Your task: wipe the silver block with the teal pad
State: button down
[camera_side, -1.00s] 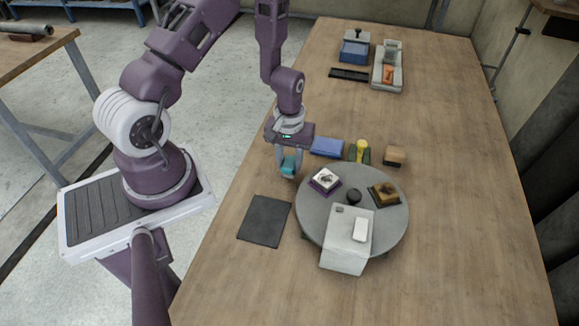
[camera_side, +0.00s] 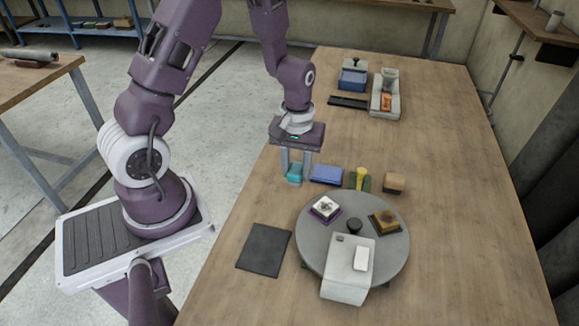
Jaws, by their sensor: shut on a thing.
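My gripper (camera_side: 295,174) is shut on the teal pad (camera_side: 294,172) and holds it left of the blue block, beyond the turntable's back left edge. I cannot tell whether the pad touches the table. A pale, silvery block (camera_side: 326,206) with dark smudges on top sits on a purple base at the left of the round grey turntable (camera_side: 318,252); it seems to be the silver block. The pad is apart from it.
A black knob (camera_side: 354,225) stands at the turntable's middle. A grey sheet (camera_side: 345,284) with a white block (camera_side: 361,258) hangs over its front. A blue block (camera_side: 326,174), yellow-green item (camera_side: 360,180) and tan block (camera_side: 394,182) stand behind. A dark mat (camera_side: 264,250) lies left.

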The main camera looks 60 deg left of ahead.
send_near(326, 206)
jog(key=s+r, duration=0.2)
jog(key=s, duration=0.1)
jog(key=shift+d+f, duration=0.15)
jog(key=shift+f, duration=1.8)
jog(key=shift+d+f, duration=0.15)
jog(key=shift+f, duration=1.8)
jog(key=shift+w+a+f, duration=0.15)
jog(key=shift+w, duration=0.6)
jog(key=shift+w+a+f, duration=0.1)
jog(key=shift+w+a, duration=0.05)
jog(key=shift+w, duration=0.55)
jog(key=shift+w+a+r, duration=0.1)
jog(key=shift+w+r, duration=0.1)
jog(key=shift+w, duration=0.15)
jog(key=shift+w+a+f, duration=0.15)
jog(key=shift+w+a, duration=0.05)
jog(key=shift+w, duration=0.35)
jog(key=shift+w+a+f, duration=0.15)
jog(key=shift+w, duration=0.4)
jog(key=shift+s+d, duration=0.25)
jog(key=shift+s, duration=0.65)
jog(key=shift+s+d, duration=0.25)
jog(key=shift+s, duration=0.7)
jog(key=shift+s+d, duration=0.25)
jog(key=shift+s, duration=0.65)
jog(key=shift+s+r, duration=0.1)
jog(key=shift+r, duration=0.05)
notch_tip(326, 206, up, 8)
